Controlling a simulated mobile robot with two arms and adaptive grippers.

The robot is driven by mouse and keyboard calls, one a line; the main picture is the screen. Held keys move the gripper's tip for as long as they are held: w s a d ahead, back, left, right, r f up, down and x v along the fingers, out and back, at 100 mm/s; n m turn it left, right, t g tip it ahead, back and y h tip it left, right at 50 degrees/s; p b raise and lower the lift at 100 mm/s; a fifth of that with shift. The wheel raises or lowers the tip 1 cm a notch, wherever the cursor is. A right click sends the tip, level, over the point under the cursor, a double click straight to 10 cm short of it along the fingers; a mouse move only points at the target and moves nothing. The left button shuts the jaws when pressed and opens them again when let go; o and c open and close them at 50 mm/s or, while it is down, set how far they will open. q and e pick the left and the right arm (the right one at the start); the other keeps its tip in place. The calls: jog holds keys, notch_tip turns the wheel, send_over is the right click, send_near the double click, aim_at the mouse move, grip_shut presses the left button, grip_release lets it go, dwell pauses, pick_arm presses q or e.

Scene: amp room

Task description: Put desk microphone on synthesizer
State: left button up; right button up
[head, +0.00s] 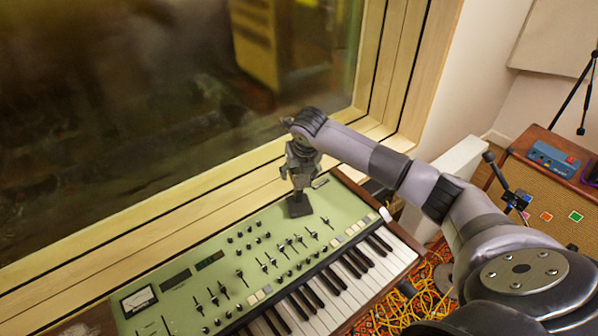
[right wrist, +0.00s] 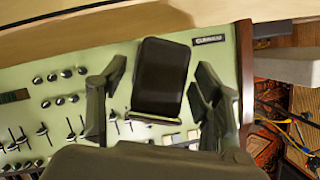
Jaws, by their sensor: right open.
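The green synthesizer (head: 225,265) with sliders, knobs and a keyboard lies below the window; its panel also shows in the right wrist view (right wrist: 60,125). The desk microphone (head: 299,206), of which a dark block shows, is at the panel's upper right part. In the right wrist view the dark block (right wrist: 160,78) is between the two fingers, with a gap on each side. My right gripper (head: 301,180) points down over it and is open (right wrist: 160,105). The gripper hides the microphone's upper part in the head view. My left gripper is out of view.
The wooden window ledge (head: 150,212) runs behind the synthesizer. At the right, a speaker cabinet (head: 545,185) carries a blue pedal box (head: 553,158), with a microphone on a stand (head: 510,190) before it.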

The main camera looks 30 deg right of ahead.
jog(key=b+v, duration=0.2)
jog(key=v, duration=0.9)
jog(key=shift+r+b, duration=0.3)
jog(key=shift+b, duration=0.1)
jog(key=shift+s+f, duration=0.1)
jog(key=shift+s, duration=0.1)
